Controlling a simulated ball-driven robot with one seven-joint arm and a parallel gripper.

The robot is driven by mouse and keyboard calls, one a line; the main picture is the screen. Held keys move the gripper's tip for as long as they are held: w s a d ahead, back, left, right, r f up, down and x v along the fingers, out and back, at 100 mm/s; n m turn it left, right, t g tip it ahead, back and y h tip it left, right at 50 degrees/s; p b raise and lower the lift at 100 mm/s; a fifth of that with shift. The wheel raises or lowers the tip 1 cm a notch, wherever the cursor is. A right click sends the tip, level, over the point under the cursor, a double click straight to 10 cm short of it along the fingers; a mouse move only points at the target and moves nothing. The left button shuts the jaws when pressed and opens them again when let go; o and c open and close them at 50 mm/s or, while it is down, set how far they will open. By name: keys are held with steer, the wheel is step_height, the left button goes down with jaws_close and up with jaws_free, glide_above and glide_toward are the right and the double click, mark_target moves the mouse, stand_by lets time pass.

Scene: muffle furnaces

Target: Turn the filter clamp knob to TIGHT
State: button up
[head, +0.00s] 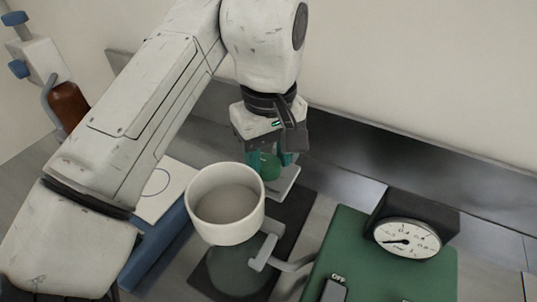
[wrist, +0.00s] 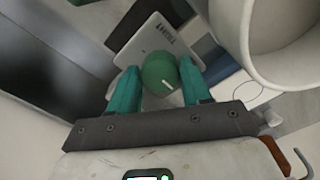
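The green filter clamp knob (wrist: 158,70) sits on a light grey plate in the wrist view, with a short white pointer line on its face.
A white cup-like funnel (head: 225,232) stands close in front of my gripper. A grey bent handle (head: 263,252) is beside it. A green box (head: 345,238) with a dial gauge (head: 407,238) and an OFF-marked switch is at right. A blue-sided box (head: 160,245) is at left.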

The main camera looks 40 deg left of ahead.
steer(key=c, duration=0.6)
